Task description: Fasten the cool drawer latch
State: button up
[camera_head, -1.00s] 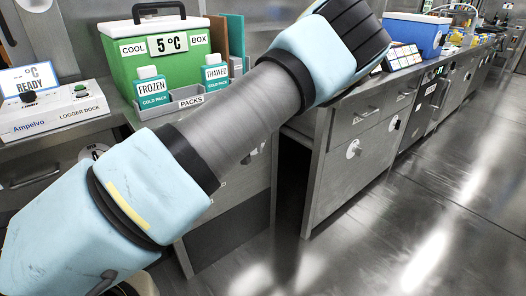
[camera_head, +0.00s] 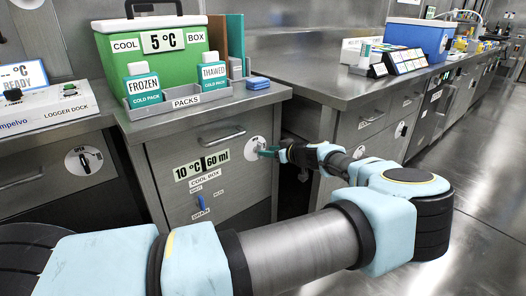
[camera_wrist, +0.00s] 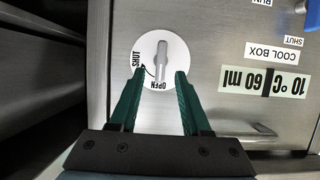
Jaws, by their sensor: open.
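The cool drawer (camera_head: 225,175) is a grey steel front under the bench, with a bar handle and a "10 °C 60 ml" label; it looks closed. Its latch (camera_head: 258,143) is a round white dial at the upper right of the front. In the wrist view, the latch (camera_wrist: 160,50) has a grey lever and the words SHUT and OPEN; the lever's lower end is by OPEN. My gripper (camera_wrist: 161,73) is open, its green fingertips on either side of the lever's lower end. Contact cannot be told. In the head view my gripper (camera_head: 268,152) partly covers the dial.
A green cool box (camera_head: 155,50) and a cold pack rack (camera_head: 185,101) stand on the bench above. A blue drain lever (camera_head: 201,203) is lower on the front. Open floor lies at right.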

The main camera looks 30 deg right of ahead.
jog(key=shift+x, duration=2)
jog(key=shift+c, duration=0.3)
grip_shut()
